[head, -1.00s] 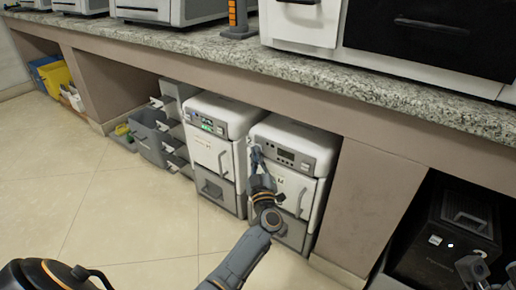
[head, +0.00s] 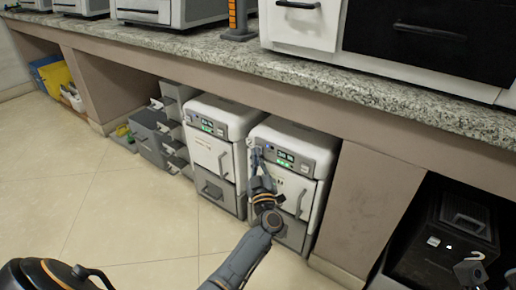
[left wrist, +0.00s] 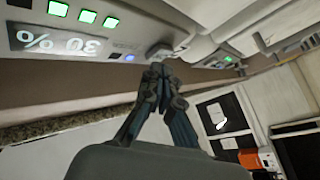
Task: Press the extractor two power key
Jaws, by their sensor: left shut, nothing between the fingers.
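Two white-and-grey extractor units stand side by side under the counter. The right unit (head: 301,146) has a lit display with bright figures and small green lights. The left unit (head: 211,150) also has green lights on its panel. I cannot read numbers on the units. My left gripper (head: 255,154) is shut and empty, with its tips close to the left end of the right unit's panel. In the left wrist view the shut fingertips (left wrist: 158,70) are just beside a small blue-lit key (left wrist: 129,57) near a "30 %" display (left wrist: 58,42). I cannot tell whether they touch the panel.
The granite counter (head: 330,80) overhangs the units. Grey drawers (head: 150,135) stand open to their left. A black box (head: 455,235) is in the bay at right. A grey part at the lower right may be mine. The tiled floor is clear.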

